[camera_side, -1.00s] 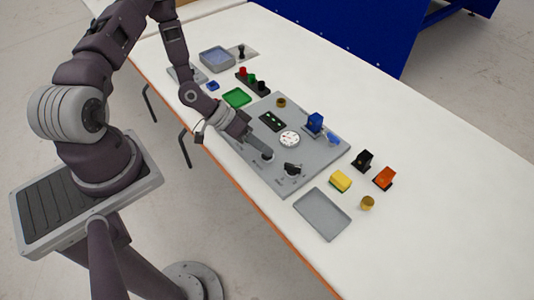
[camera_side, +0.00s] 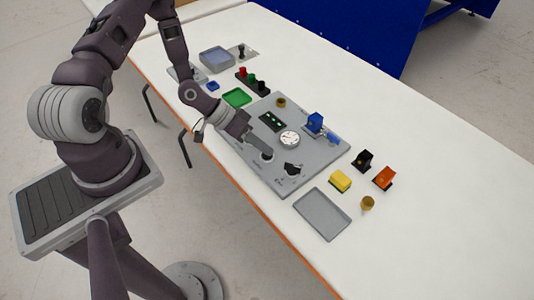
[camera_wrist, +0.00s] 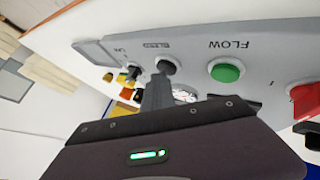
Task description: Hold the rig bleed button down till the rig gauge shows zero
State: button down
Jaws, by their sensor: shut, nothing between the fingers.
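The rig (camera_side: 320,160) is a grey panel on the white table. Its round white gauge (camera_side: 289,139) has a red mark; the reading is too small to make out. The gauge also shows partly in the wrist view (camera_wrist: 185,95), behind my fingers. A dark round button (camera_wrist: 168,65) beside a label that seems to read BLEED lies at my fingertips. My gripper (camera_side: 270,154) is shut and empty, its tips over this button near the panel's front edge. The tips hide part of the button, and I cannot tell how far it is pressed.
A green button (camera_wrist: 227,71) marked FLOW and a red knob (camera_wrist: 306,101) are on the same panel. A black knob (camera_side: 292,169) and a blue block (camera_side: 315,122) stand nearby. A grey tray (camera_side: 322,214), a yellow block (camera_side: 340,181) and an orange block (camera_side: 385,178) lie beyond.

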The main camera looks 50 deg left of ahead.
aim_at(263, 154)
jog(key=shift+r, duration=0.6)
jog(key=shift+r, duration=2.55)
